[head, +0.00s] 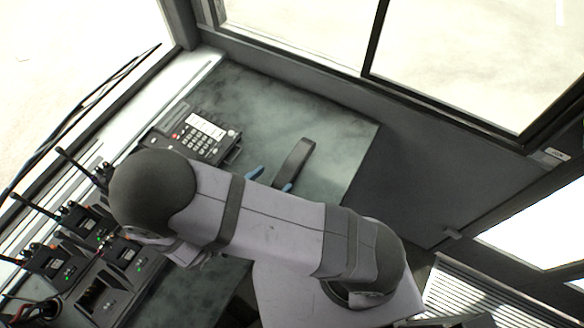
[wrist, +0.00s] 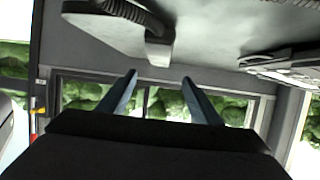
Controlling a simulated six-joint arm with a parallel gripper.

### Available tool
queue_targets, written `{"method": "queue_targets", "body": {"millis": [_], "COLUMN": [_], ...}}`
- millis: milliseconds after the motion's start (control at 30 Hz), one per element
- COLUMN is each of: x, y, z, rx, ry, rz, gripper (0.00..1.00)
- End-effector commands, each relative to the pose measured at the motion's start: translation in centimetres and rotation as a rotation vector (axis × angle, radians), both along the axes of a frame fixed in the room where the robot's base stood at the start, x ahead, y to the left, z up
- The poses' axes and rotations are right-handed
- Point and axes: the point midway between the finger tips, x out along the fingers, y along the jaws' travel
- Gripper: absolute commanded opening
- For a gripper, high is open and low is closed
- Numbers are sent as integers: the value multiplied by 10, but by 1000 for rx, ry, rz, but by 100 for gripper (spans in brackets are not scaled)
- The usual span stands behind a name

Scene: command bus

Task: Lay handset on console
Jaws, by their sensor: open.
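The handset (head: 293,160) is a dark, elongated piece lying on the green-grey desk, to the right of the phone console in the head view. It also shows at the top of the wrist view (wrist: 105,32), with a coiled cord beside it. The console (head: 205,136) is a dark desk phone with a white keypad panel; part of it shows at the right of the wrist view (wrist: 285,64). My gripper (head: 271,180) is open, its blue fingers close to the handset's lower end. In the wrist view the fingers (wrist: 159,80) are apart with nothing between them.
Several radios with antennas (head: 75,225) stand in chargers at the left, below the console. The desk (head: 260,95) is bare behind the console and handset. Window frames and a dark wall (head: 400,155) border it at the right. My arm hides the desk's lower middle.

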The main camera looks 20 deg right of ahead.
Motion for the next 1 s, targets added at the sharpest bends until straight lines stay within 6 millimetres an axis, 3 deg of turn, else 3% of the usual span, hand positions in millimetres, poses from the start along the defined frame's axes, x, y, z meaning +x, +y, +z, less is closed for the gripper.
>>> {"method": "queue_targets", "body": {"millis": [33, 100, 367, 833, 1000], "x": [3, 6, 9, 22, 32], "y": [0, 1, -2, -21, -37], "z": [-11, -13, -12, -19, -24], "rx": [-15, -34, -56, -57, -58], "ry": [-12, -26, -37, -36, -35], "rz": [-31, -67, -103, -103, -105], "gripper": [58, 58, 58, 58, 58]}}
